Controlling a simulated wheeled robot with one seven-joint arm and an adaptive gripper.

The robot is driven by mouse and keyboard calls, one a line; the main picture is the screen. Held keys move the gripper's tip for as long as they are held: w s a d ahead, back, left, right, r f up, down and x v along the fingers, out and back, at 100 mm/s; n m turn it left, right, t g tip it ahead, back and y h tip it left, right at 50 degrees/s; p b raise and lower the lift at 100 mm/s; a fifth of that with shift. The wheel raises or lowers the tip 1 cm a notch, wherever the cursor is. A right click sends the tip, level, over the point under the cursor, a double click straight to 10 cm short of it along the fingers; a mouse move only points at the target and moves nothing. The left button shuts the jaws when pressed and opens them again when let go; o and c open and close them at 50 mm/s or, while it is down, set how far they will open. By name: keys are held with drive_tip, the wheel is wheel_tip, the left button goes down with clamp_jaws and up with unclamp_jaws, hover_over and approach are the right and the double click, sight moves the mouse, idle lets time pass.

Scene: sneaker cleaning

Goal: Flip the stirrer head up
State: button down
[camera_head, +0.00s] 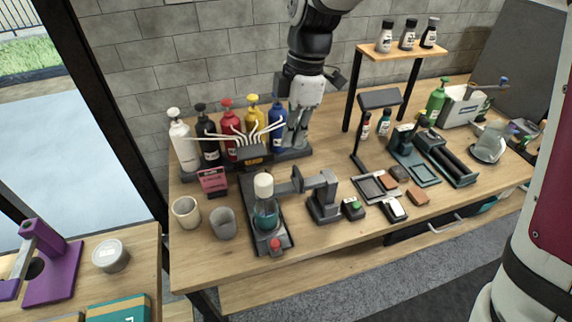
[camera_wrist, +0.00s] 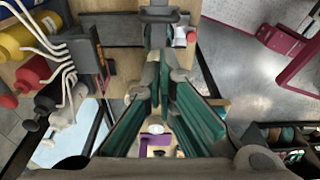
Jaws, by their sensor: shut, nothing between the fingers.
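A grey stirrer (camera_head: 322,200) stands near the front middle of the table in the head view. Its head (camera_head: 297,182) sticks out level to the left, toward a teal jar (camera_head: 266,217) with a white top (camera_head: 263,186). The jar stands on a dark tray (camera_head: 286,236) with a red knob at its front. My gripper (camera_head: 297,143) points down behind the stirrer, beside the blue bottle, apart from the stirrer head. It is shut and empty.
Several pump bottles (camera_head: 230,135) with pale tubes stand in a rack left of my gripper. Two cups (camera_head: 222,222) stand left of the tray. A shelf (camera_head: 375,52) with small bottles rises at the right. A dark upright stand (camera_head: 380,99) is right of my gripper.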

drive_tip(key=p, duration=0.2)
hover_over(287, 187)
wheel_tip(287, 187, down, 10)
drive_tip(key=shift+a+r, duration=0.1)
drive_tip(key=shift+a, duration=0.05)
idle(0.4)
drive_tip(key=shift+w+d+r+g+y, duration=0.15)
drive_tip(key=shift+w+d+r+y, duration=0.1)
drive_tip(key=shift+d+r+y, duration=0.4)
drive_tip(key=shift+w+d+r+g+y, duration=0.15)
drive_tip(key=shift+w+d+r+y, duration=0.15)
drive_tip(key=shift+d, duration=0.65)
drive_tip(key=w+d+f+g+y+b, duration=0.1)
drive_tip(key=w+d+f+y+b, duration=0.1)
drive_tip(key=d+y, duration=0.4)
drive_tip(key=w+d+f+g+y+b, duration=0.2)
drive_tip(key=w+d+y+b, duration=0.2)
drive_tip(key=d, duration=1.1)
drive_tip(key=shift+d+g+y+b, duration=0.15)
drive_tip(key=shift+g+y+b, duration=0.15)
drive_tip(key=shift+y+b, duration=0.85)
drive_tip(key=shift+d+f, duration=0.15)
drive_tip(key=shift+f, duration=0.05)
